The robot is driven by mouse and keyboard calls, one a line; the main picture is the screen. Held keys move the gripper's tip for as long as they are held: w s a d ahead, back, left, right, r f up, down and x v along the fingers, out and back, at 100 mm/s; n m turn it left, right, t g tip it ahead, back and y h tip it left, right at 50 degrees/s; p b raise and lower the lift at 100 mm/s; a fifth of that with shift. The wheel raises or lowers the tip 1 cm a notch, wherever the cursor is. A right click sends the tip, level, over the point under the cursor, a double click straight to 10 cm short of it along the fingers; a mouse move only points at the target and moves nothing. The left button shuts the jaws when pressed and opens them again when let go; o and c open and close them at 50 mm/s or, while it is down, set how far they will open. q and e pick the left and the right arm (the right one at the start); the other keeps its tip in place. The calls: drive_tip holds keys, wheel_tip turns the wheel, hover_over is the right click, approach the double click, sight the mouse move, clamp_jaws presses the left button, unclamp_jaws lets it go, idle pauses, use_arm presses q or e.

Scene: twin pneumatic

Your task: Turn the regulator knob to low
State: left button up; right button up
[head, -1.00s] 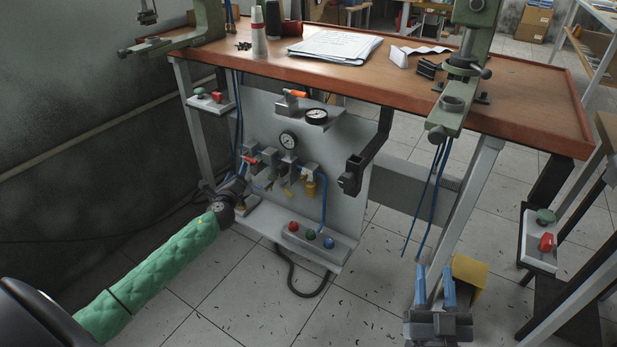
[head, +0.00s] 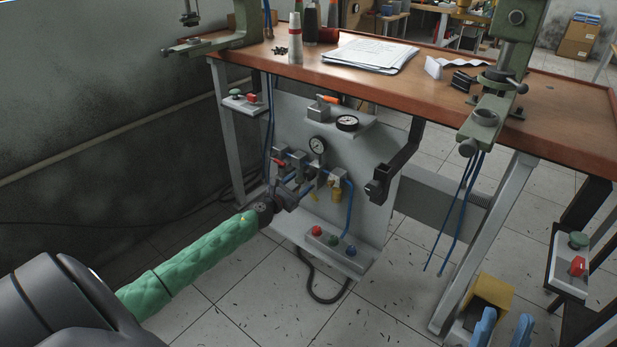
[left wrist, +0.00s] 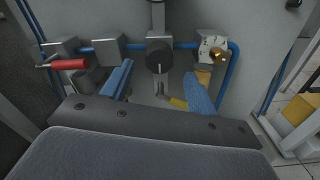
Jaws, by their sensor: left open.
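The regulator knob (left wrist: 159,54) is black and round with a pale mark pointing down in the left wrist view. It sits on the grey panel (head: 375,180), below a gauge (head: 317,145). My left gripper (left wrist: 158,88) is open, its blue fingers apart below and to either side of the knob, with no visible contact. In the head view my left gripper (head: 298,192) is at the panel's fittings and the knob is hard to make out. My right gripper (head: 502,330) is at the bottom edge, its blue fingers apart and empty.
A red-handled valve (left wrist: 68,64) is left of the knob, and a block with a brass fitting (left wrist: 217,55) is right of it. Blue tubing runs between them. A ledge with red, green and blue buttons (head: 333,240) is below. The bench top (head: 400,82) overhangs the panel.

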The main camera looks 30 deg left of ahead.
sight(307, 177)
use_arm(q)
drive_tip(key=shift+w+d, duration=0.15)
drive_tip(key=shift+w, duration=2.8)
drive_tip(key=c, duration=1)
